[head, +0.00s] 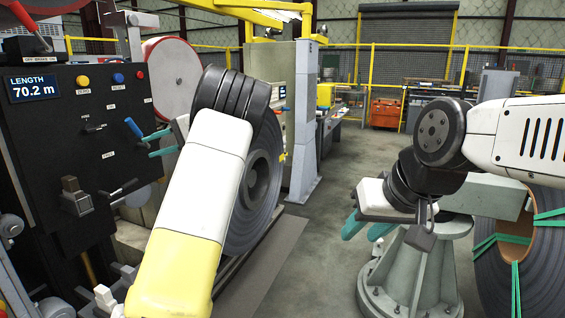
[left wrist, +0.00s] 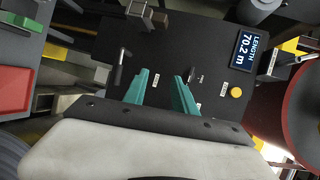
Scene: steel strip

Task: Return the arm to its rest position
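My left arm (head: 200,180) reaches in from the bottom of the head view toward the black control panel (head: 50,140). Its gripper (head: 150,144) is beside the panel's right edge, near a blue handle (head: 132,127). In the left wrist view the two teal fingers of my left gripper (left wrist: 160,75) stand apart with nothing between them, and the panel (left wrist: 215,45) lies beyond. My right arm (head: 520,135) comes in from the right, bent down. Its gripper (head: 362,232) hangs by a grey pedestal, with teal fingers apart and nothing seen between them.
A grey strip coil (head: 262,190) stands just behind my left arm. The grey pedestal (head: 415,270) and a green-banded coil (head: 492,275) are below my right arm. A black-handled lever (head: 120,190) juts from the panel. The floor (head: 315,220) between the arms is clear.

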